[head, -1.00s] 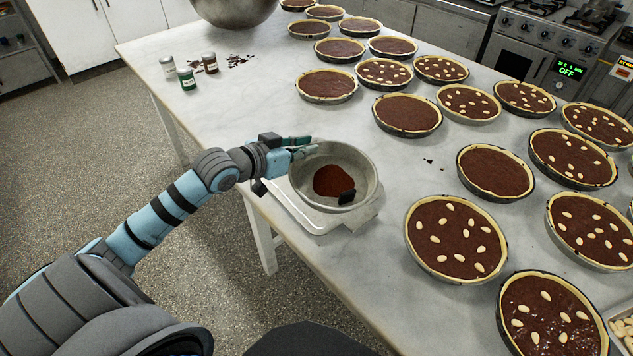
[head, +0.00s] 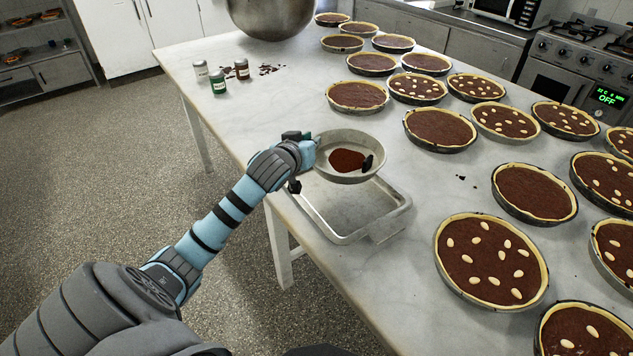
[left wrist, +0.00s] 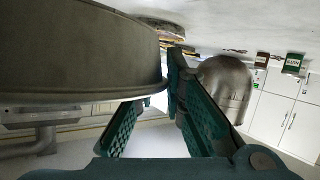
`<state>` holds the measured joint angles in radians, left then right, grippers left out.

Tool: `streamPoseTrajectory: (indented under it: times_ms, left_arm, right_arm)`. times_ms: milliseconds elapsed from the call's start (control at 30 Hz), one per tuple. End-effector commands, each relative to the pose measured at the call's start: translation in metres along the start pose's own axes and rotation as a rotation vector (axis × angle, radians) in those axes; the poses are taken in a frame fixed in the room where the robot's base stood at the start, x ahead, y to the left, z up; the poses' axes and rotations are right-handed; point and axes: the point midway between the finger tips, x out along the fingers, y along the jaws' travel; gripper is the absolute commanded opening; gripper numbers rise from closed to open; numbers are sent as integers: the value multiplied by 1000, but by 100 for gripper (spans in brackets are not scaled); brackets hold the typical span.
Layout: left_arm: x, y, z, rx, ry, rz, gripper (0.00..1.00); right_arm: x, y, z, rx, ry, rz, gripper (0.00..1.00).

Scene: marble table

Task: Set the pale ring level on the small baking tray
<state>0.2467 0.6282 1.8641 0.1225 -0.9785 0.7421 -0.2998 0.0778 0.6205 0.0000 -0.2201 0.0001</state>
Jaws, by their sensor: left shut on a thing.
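The only ring-like thing I see is a pale grey round pan (head: 340,177) with a brown patch and a small black piece inside. My left gripper (head: 310,152) is shut on its left rim and holds it above the back part of the small baking tray (head: 346,239). The pan looks slightly tilted. The tray lies at the table's left edge, its back part hidden by the pan. In the left wrist view the pan (left wrist: 75,50) fills the upper left, its rim at the green fingers (left wrist: 160,95). My right gripper is not in view.
Several chocolate tarts (head: 440,128) cover the table's right side. Three small jars (head: 218,84) and dark crumbs lie at the back left, near a large metal bowl (head: 272,16). The marble (head: 270,110) between jars and pan is clear.

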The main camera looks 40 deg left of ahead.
Motion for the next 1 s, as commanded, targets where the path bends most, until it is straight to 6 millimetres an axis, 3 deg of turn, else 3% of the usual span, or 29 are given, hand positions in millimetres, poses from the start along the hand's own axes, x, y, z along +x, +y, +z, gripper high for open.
streamPoseTrajectory:
  times_ms: [33,100,433,767,800,900,1000]
  left_arm:
    - [7,-4,21,-2,-5,0,0]
    - [15,-8,38,-1,-2,0,0]
    - [35,-18,90,0,0,2,0]
    - [37,-18,93,1,1,2,0]
    - [37,-18,94,2,1,2,15]
    - [37,-18,93,2,1,2,31]
    - [37,-18,93,2,1,2,31]
  right_arm:
    - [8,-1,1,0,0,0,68]
    - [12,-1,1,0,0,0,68]
    - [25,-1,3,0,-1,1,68]
    - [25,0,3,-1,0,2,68]
    - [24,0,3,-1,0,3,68]
    - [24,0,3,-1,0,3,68]
    - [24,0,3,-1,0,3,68]
